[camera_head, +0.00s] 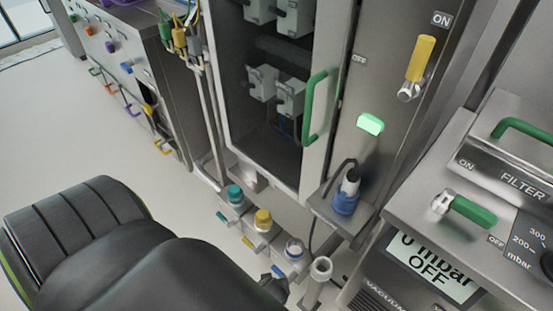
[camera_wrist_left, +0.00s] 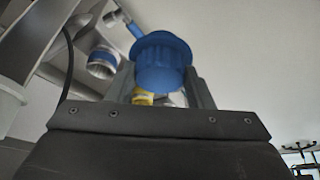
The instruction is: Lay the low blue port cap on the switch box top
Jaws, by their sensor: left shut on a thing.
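The low blue port cap (camera_wrist_left: 162,62) is between the fingers of my left gripper (camera_wrist_left: 163,84) in the left wrist view. The gripper is shut on it. In the head view my dark arm covers most of that gripper, and I cannot make out the cap there. An uncapped round port (camera_head: 294,247) stands low in front of the cabinet, close to my gripper; an open port with a blue ring (camera_wrist_left: 102,65) shows apart from the cap in the wrist view. I cannot tell which surface is the switch box top. My right gripper is not in view.
A teal-capped port (camera_head: 235,195) and a yellow-capped port (camera_head: 263,218) stand beside the open one. A small shelf bears a blue-based device (camera_head: 346,192). A green cabinet handle (camera_head: 314,107) juts out above. The filter unit (camera_head: 510,165) stands at right. Floor at left is clear.

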